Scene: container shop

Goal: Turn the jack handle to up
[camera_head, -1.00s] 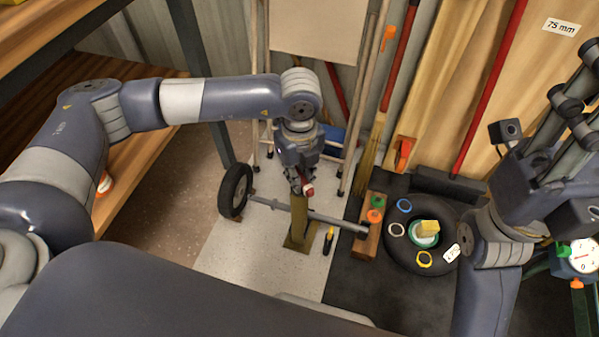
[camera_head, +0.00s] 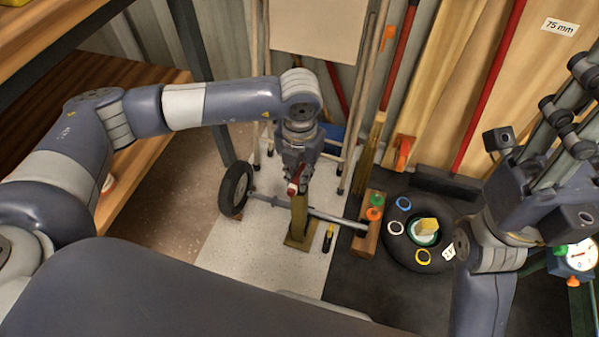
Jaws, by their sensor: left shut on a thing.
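The jack is an olive-brown post (camera_head: 299,219) standing on a small square base plate (camera_head: 300,242) on the light floor. Its red handle (camera_head: 293,188) is at the top of the post, under my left gripper (camera_head: 294,180). My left gripper points down from above and is shut on the red handle. The fingers partly hide the handle and the post's top. The handle looks steeply angled, but its exact tilt is hard to tell. My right gripper (camera_head: 572,98) is raised at the far right, away from the jack; its finger opening is unclear.
An axle bar (camera_head: 335,216) with a wheel (camera_head: 236,189) passes close by the post and reaches a wooden block (camera_head: 367,236). A black tyre (camera_head: 396,252) with coloured rings lies farther right. Light floor in front is clear.

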